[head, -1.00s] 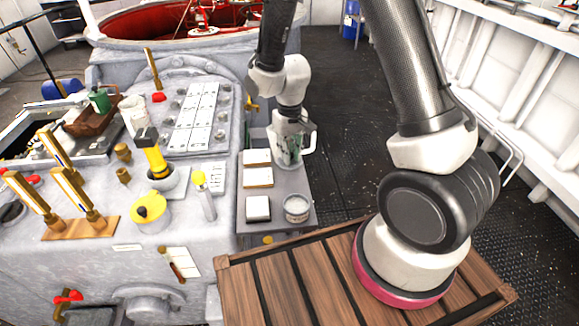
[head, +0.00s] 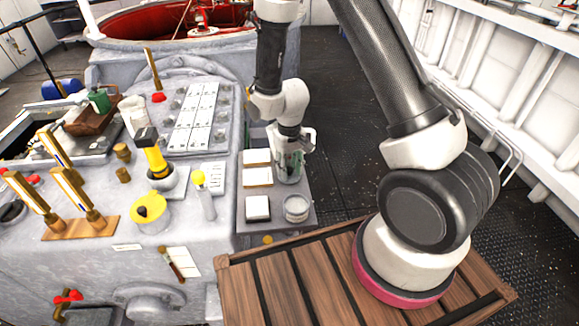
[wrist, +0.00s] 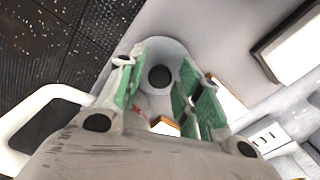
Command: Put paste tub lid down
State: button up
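The paste tub lid is a round pale grey disc with a dark round centre (wrist: 160,52), seen between and past my fingers in the wrist view. My gripper (head: 289,167) points down over the grey side shelf, its green-padded fingers on both sides of the lid; the wrist view also shows my gripper (wrist: 162,88). The disc fills the gap between the pads, and parts of its rim are hidden behind them. Whether its underside touches the shelf is hard to tell. An open, pale round tub (head: 297,208) stands at the shelf's near right corner.
White-topped blocks (head: 257,177) stand left of my gripper, and a dark-framed one (head: 257,208) is beside the tub. The grey shelf (head: 275,226) is narrow, with dark floor to its right. A wooden crate (head: 285,285) is in front. A cluttered console (head: 110,250) lies left.

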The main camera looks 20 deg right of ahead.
dwell(0.3)
notch_tip(320, 180, up, 12)
notch_tip(320, 180, up, 14)
jog(key=r+m+t, duration=0.1)
jog(key=t, duration=0.1)
send_over(290, 169)
jog(key=s+d, duration=0.5)
jog(key=d, duration=0.3)
jog(key=s+d+r+t, duration=0.1)
jog(key=s+d+r, duration=0.2)
jog(key=s, duration=0.5)
jog(key=s+d+r+m+t, duration=0.1)
jog(key=s+d+r, duration=0.2)
jog(key=s+r, duration=0.2)
jog(key=s, duration=0.3)
jog(key=shift+d+r, duration=0.3)
jog(key=shift+d, duration=0.1)
jog(key=shift+w, duration=0.1)
